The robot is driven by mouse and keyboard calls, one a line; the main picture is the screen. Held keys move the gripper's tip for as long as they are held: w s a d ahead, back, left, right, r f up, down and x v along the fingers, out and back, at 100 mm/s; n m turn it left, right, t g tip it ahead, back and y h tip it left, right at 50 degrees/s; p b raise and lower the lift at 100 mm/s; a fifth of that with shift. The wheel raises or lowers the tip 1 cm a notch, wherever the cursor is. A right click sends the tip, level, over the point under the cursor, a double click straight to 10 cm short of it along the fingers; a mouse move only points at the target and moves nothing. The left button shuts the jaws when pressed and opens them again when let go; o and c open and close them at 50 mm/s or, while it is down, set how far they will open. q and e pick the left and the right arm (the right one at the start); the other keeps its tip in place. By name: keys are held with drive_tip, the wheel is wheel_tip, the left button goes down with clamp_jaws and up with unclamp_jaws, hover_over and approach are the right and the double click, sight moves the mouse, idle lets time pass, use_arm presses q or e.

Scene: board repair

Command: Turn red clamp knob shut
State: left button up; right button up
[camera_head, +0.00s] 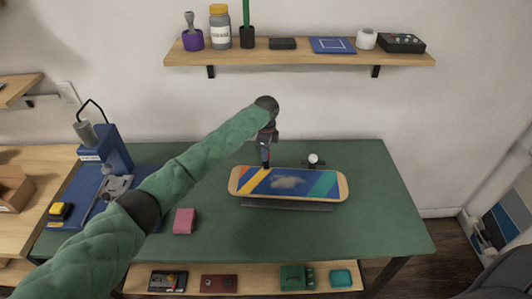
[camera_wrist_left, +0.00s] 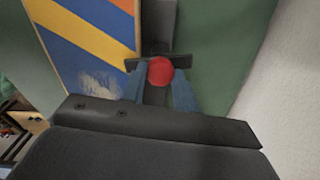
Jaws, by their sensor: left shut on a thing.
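The red clamp knob (camera_wrist_left: 160,70) shows as a round red ball in the left wrist view, in front of a dark clamp bar. My left gripper (camera_wrist_left: 157,80) has its two blue fingers on either side of the knob and is shut on it. In the head view my left gripper (camera_head: 265,160) points down at the back edge of the skateboard deck (camera_head: 285,183), left of its middle, and hides the red knob. The deck, with coloured stripes, lies on a dark stand (camera_head: 288,204). My right gripper is not in view.
A second clamp with a pale knob (camera_head: 313,159) stands behind the deck, to the right. A pink block (camera_head: 184,221) lies on the green table (camera_head: 370,230). A blue press (camera_head: 104,150) stands at the left. A shelf (camera_head: 300,58) with several items hangs above.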

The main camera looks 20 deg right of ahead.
use_arm(q)
drive_tip(key=shift+r+m, duration=0.1)
drive_tip(key=shift+m, duration=0.9)
drive_tip(key=o, duration=0.9)
drive_tip(key=shift+o, duration=0.3)
drive_tip(key=shift+r+b, duration=0.15)
drive_tip(key=shift+b, duration=0.15)
wheel_tip(320, 180, up, 7)
drive_tip(key=shift+r+b, duration=0.2)
drive_tip(key=shift+b, duration=0.9)
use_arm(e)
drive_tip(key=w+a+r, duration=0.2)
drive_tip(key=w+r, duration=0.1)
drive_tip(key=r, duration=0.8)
use_arm(q)
drive_tip(key=shift+f, duration=0.1)
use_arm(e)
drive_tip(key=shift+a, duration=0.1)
